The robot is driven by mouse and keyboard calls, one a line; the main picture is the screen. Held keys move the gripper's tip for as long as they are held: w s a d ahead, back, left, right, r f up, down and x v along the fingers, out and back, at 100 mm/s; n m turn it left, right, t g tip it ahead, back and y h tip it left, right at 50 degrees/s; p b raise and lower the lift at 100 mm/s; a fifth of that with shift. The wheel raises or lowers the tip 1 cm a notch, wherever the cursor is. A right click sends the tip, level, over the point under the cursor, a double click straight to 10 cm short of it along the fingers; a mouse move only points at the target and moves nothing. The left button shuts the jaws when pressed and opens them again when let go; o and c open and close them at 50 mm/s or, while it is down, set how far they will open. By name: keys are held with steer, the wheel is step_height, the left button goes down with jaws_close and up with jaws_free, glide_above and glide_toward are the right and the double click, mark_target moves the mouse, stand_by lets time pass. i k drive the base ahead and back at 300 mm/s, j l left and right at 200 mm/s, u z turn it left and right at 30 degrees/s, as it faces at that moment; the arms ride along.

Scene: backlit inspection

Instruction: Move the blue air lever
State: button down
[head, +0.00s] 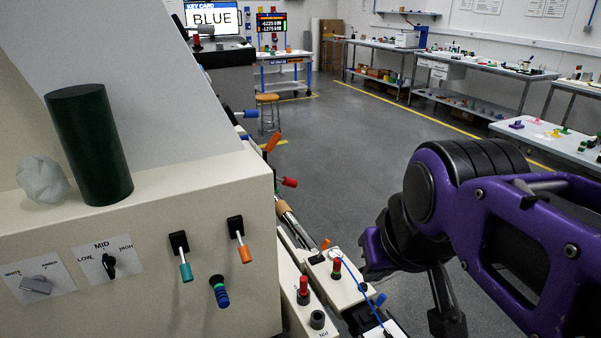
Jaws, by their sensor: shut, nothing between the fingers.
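Several blue-handled levers are in view, and no readable label marks one as the air lever. A blue, dark-banded handle (221,296) with a green ring sticks out of the cream panel's front, low and right. Another blue lever (247,114) points right at the panel's far end. A small blue handle (380,299) lies low on the bench, left of my arm. My purple arm fills the right side. My gripper (447,318) appears as dark fingers pointing down at the bottom, shut and empty, well right of the blue handles and touching none.
A teal-handled lever (186,270) and an orange-handled lever (244,252) hang close by the banded blue handle. A dark green cylinder (90,145) and pale rock (42,180) stand on the panel's ledge. Red knobs (303,288) rise from the bench. Open floor (350,150) lies behind.

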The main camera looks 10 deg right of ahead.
mark_target(382, 298)
steer(key=k, duration=0.7)
steer(key=k+u, duration=0.3)
steer(key=k+j+u, duration=0.1)
steer(key=u, duration=0.25)
steer(key=l+u, duration=0.1)
steer(key=u, duration=0.55)
steer(key=l+u, duration=0.1)
steer(key=u, duration=0.25)
steer(key=l, duration=1.3)
steer(key=k+l, duration=0.15)
steer(key=l, duration=2.5)
